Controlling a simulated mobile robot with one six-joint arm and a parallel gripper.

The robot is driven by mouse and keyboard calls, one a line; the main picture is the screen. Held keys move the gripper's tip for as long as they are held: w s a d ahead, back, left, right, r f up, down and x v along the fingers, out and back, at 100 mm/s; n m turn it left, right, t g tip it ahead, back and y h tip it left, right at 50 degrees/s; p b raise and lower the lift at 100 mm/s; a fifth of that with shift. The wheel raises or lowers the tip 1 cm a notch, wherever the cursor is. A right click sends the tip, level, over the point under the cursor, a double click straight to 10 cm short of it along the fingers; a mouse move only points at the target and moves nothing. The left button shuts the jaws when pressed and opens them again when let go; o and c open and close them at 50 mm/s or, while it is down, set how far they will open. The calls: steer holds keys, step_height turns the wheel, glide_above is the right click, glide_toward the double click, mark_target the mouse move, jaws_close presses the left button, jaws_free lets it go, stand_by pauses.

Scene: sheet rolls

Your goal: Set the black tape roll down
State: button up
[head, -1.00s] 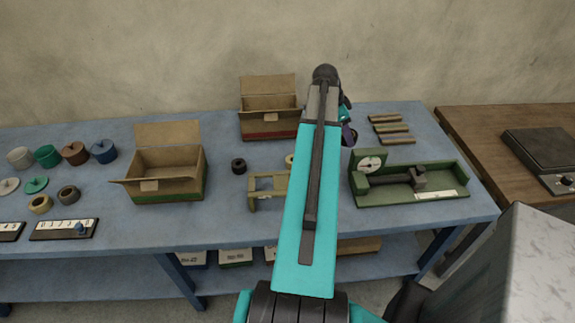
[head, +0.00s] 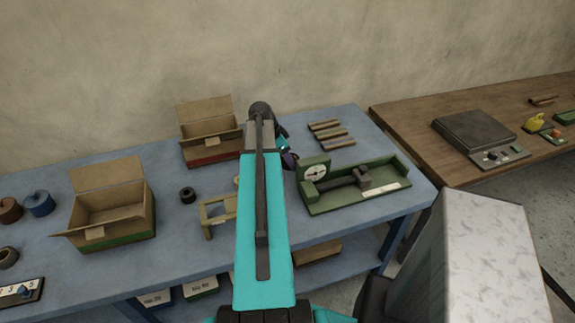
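A small black roll (head: 188,195) lies on the blue table between the open box with the green band and the yellowish wooden stand. My gripper (head: 286,152) is mostly hidden behind my turquoise arm, right of the arm's far end. A dark, purplish rounded shape (head: 290,160) shows at the gripper. I cannot tell whether it is a held roll or part of the gripper, nor whether the fingers are open or shut.
An open box with a green band (head: 112,238) stands left and a red-banded one (head: 212,152) at the back. A green dial device (head: 325,207) and several brown bars (head: 332,134) are right. A wooden table (head: 405,120) holds a scale (head: 478,137).

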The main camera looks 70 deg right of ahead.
mark_target(287, 166)
stand_by(0.3)
steer(key=shift+f+p, duration=0.6)
steer(key=shift+f, duration=1.3)
steer(key=shift+f, duration=0.15)
steer(key=o, duration=1.1)
steer(key=shift+c, duration=0.2)
steer(key=shift+r, duration=0.25)
steer(key=b+v, duration=0.3)
steer(key=v, duration=0.9)
steer(key=shift+b, duration=0.4)
